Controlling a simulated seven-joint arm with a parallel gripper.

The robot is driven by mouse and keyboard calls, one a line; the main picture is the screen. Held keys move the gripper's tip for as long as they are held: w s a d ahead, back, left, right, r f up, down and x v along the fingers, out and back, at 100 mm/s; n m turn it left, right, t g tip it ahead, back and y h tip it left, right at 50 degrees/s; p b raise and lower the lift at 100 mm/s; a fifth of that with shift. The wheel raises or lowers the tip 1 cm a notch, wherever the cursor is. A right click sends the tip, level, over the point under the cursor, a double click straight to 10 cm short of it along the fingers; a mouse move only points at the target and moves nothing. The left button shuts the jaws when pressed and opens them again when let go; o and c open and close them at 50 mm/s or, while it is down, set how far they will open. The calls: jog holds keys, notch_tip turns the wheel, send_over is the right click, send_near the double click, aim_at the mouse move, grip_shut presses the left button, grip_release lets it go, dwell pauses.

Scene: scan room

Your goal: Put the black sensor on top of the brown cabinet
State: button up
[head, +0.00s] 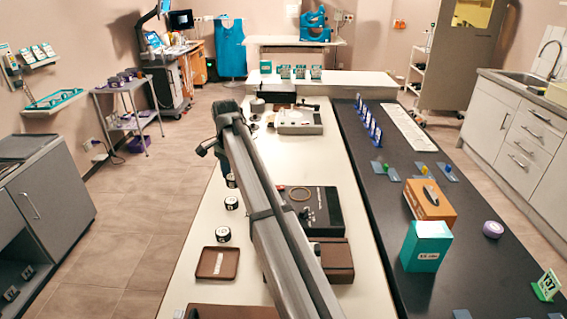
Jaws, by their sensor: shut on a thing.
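My arm reaches from the bottom edge up to the left over the white bench. Its dark far end shows, but no gripper fingers can be made out there; the arm hides what is behind it. I cannot tell which one is the black sensor. An orange-brown box (445,209) with a small dark thing (431,195) on top is on the black worktop; I cannot tell whether it is the brown cabinet.
A brown tray (217,263) is left of my arm. A black device (322,210) and a brown block (338,262) are to its right. The left floor (150,195) is clear.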

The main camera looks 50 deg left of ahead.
jog(key=shift+n, duration=0.3)
jog(key=shift+s+a+f, duration=0.3)
jog(key=shift+s+f, duration=0.2)
jog(key=shift+f, duration=2)
jog(key=shift+s+a+f, duration=0.35)
jog(key=shift+s+f, duration=0.1)
jog(key=shift+f, duration=2.05)
jog(key=shift+s+a+f, duration=0.3)
jog(key=shift+s+f, duration=0.2)
jog(key=shift+f, duration=2)
jog(key=shift+f, duration=0.1)
jog(key=o, duration=1.1)
notch_tip(320, 180, up, 12)
jog(key=shift+r, duration=0.1)
jog(key=shift+w, duration=0.1)
